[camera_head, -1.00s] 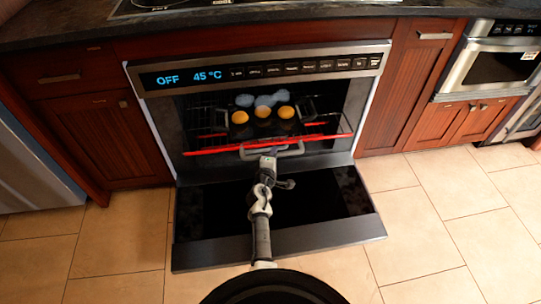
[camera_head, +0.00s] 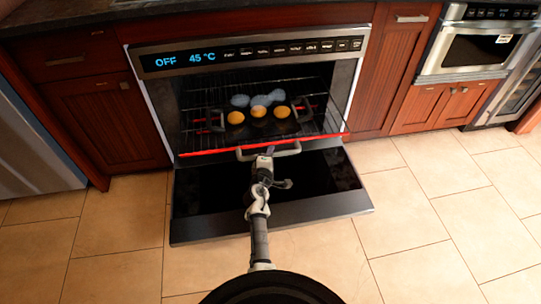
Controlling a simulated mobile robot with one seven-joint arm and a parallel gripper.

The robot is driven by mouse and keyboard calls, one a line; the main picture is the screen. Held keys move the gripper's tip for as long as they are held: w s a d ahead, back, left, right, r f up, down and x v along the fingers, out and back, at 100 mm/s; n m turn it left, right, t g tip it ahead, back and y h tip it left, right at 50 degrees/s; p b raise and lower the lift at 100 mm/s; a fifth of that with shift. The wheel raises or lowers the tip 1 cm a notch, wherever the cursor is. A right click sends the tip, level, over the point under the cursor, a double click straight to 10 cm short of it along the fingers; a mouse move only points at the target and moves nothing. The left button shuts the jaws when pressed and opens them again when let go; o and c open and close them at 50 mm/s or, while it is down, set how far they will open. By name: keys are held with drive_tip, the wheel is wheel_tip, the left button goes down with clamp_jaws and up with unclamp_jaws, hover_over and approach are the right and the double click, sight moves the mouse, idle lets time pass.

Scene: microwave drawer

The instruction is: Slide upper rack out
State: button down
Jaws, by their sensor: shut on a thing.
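The upper rack (camera_head: 205,141) is a dark wire rack with a red front bar, partly out of the open oven (camera_head: 170,90). A muffin pan with orange and blue-grey round items (camera_head: 258,111) sits on it. My gripper (camera_head: 268,152) is at the middle of the rack's front edge, by a grey handle-like loop, and is shut on the rack front. The fingertips are small and partly hidden by my wrist.
The oven door (camera_head: 330,205) lies folded down below the rack, under my arm. Wooden cabinets (camera_head: 105,130) stand on both sides. A microwave (camera_head: 475,50) is at the upper right. The tiled floor (camera_head: 430,215) is clear.

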idle(0.4)
drive_tip(key=c, duration=1.3)
unclamp_jaws()
drive_tip(key=shift+s, duration=0.1)
